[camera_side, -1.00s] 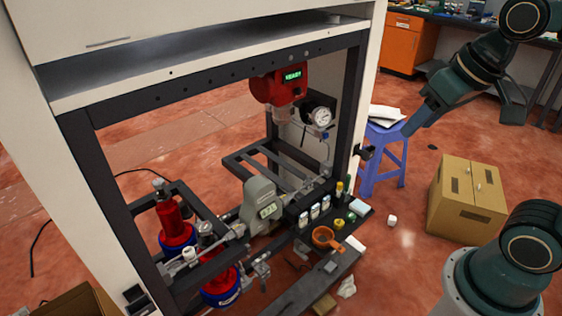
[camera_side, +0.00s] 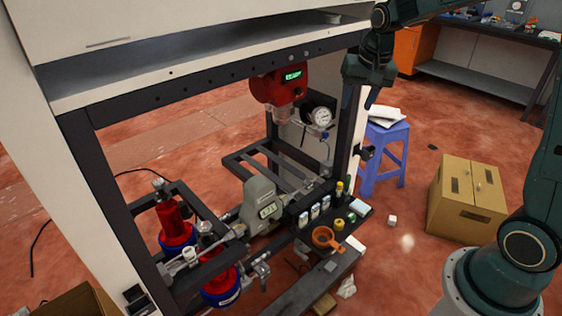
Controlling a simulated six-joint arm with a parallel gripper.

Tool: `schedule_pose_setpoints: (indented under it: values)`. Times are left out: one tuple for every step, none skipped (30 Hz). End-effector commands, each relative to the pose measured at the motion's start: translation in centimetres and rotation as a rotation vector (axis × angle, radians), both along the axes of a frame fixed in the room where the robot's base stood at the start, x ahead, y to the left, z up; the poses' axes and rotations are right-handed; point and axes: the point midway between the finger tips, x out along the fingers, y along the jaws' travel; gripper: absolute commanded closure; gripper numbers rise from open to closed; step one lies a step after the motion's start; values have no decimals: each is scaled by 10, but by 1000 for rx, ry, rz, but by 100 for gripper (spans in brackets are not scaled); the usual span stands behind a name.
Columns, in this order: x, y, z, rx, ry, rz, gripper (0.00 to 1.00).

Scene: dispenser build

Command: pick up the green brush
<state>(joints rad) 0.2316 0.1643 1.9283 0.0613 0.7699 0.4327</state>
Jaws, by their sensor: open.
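I cannot make out a clear green brush. A small green object (camera_side: 351,217) lies on the dark shelf (camera_side: 362,222) at the frame's right side; it is too small to tell whether it is the brush. My gripper (camera_side: 370,103) hangs at the upper right post of the frame, pointing down, well above the shelf. It is open and holds nothing that I can see. Its fingers overlap in this view.
An orange cup (camera_side: 325,238), a yellow cap (camera_side: 339,225), a yellow-topped bottle (camera_side: 339,190) and several white-labelled vials (camera_side: 314,211) crowd the shelf. The frame's post (camera_side: 350,110) stands close to my gripper. A purple stool (camera_side: 384,155) and cardboard box (camera_side: 467,200) stand right.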

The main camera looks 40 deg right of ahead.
Motion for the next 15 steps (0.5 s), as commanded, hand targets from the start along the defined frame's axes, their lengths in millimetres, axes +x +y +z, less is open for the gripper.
schedule_pose_setpoints:
  values:
    - [9,-8,-10,6,12,-30,56]
    - [14,-12,-15,9,16,-46,56]
    - [20,-17,-22,12,21,-69,56]
    - [24,-22,-27,15,25,-86,56]
    - [29,-26,-33,17,29,-103,56]
    - [34,-31,-41,20,34,-125,56]
    - [38,-36,-46,24,37,-142,56]
    - [42,-40,-52,26,42,-159,56]
    - [47,-46,-60,30,47,-183,56]
    - [50,-50,-67,32,53,-198,56]
    - [54,-54,-73,34,55,-214,56]
    - [59,-60,-82,38,61,-238,56]
    - [62,-64,-89,40,64,-254,56]
    - [65,-69,-96,42,69,-271,56]
    - [69,-75,-105,46,73,-294,56]
